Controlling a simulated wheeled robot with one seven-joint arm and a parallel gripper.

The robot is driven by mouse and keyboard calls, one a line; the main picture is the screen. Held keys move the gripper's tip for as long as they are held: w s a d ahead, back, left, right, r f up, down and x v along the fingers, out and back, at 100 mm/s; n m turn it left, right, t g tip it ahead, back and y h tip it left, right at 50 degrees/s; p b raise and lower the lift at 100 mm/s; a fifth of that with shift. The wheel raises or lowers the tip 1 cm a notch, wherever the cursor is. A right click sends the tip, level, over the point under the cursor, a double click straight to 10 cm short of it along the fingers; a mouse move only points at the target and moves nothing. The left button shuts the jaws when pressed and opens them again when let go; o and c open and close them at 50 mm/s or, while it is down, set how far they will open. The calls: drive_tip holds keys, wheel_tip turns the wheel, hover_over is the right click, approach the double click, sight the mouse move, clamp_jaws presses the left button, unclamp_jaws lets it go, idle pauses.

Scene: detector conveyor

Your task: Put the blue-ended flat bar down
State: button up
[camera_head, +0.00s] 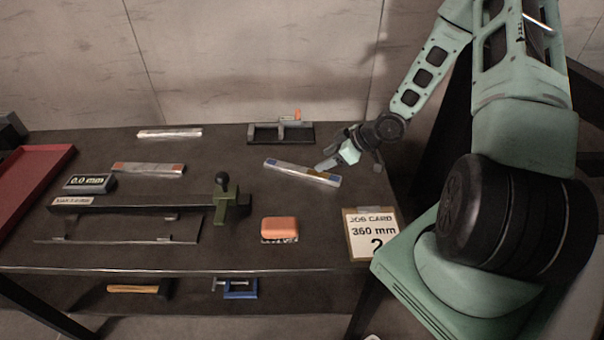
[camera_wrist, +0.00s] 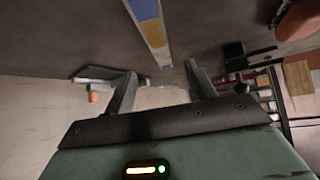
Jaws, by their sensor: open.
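The blue-ended flat bar (camera_head: 302,172) lies at a slant on the right half of the dark table, silvery with blue patches near its ends and a yellow-brown patch. In the wrist view the bar (camera_wrist: 153,35) runs from the top edge down towards the gap between my fingertips. My gripper (camera_head: 350,167) is beside the bar's right end, low over the table. In the wrist view my gripper (camera_wrist: 160,74) has its fingers spread, with nothing clamped between them. Whether the bar's near end touches a finger cannot be told.
Two other bars, one plain-ended (camera_head: 169,133) and one orange-ended (camera_head: 148,169), lie to the left. A gauge with a slider (camera_head: 135,205), a 0.0 mm display (camera_head: 90,183), an orange block (camera_head: 280,228), a job card (camera_head: 372,232) and a black fixture (camera_head: 265,134) surround it.

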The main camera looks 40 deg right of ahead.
sight(302, 170)
drive_tip(key=p+x, duration=0.1)
drive_tip(key=x, duration=0.7)
drive_tip(key=shift+f+p, duration=0.1)
drive_tip(key=shift+p, duration=0.2)
clamp_jaws()
drive_tip(key=shift+w, duration=0.1)
